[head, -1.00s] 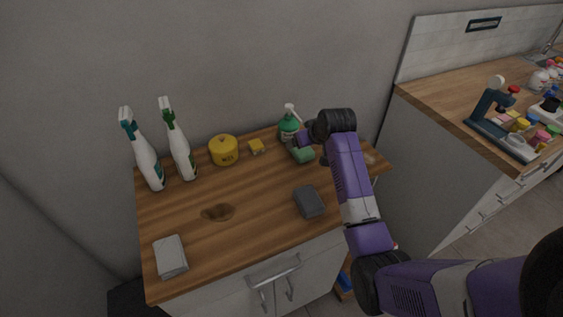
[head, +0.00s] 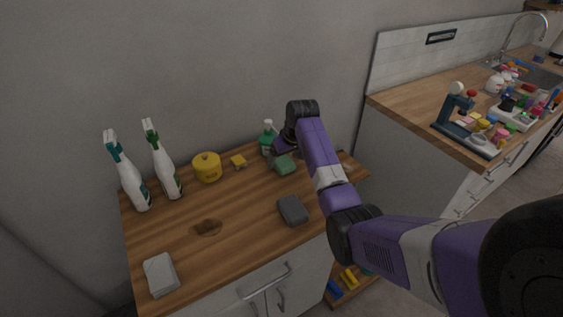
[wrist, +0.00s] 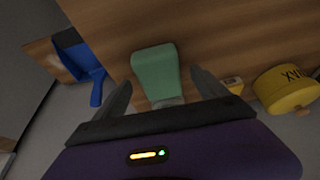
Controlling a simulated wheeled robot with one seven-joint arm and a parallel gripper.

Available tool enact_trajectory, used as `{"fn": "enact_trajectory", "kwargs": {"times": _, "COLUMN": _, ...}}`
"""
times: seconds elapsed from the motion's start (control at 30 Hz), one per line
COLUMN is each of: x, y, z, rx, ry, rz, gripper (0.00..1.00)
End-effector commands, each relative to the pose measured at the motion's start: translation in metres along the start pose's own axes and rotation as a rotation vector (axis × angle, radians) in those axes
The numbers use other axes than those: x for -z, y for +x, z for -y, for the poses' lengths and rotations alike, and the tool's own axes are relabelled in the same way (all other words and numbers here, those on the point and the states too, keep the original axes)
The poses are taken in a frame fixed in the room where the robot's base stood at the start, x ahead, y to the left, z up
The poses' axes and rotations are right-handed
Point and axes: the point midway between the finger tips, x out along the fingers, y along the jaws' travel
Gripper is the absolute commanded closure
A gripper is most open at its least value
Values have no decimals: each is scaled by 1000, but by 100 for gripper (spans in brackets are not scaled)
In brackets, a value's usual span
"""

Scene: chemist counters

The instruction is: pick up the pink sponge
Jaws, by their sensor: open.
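I cannot make out a pink sponge in either view.
A blue dustpan-like thing (wrist: 88,68) shows in the wrist view. A cluttered counter (head: 400,103) stands right.

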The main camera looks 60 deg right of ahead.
Motion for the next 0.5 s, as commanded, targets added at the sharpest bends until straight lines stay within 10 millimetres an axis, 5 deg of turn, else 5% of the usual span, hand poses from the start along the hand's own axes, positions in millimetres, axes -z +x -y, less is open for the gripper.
{"fn": "enact_trajectory", "kwargs": {"times": 0.37, "x": 0, "y": 13, "z": 0, "rx": -1, "ry": 0, "rz": -2, "gripper": 16}}
{"fn": "enact_trajectory", "kwargs": {"times": 0.5, "x": 0, "y": 13, "z": 0, "rx": -1, "ry": 0, "rz": -1, "gripper": 40}}
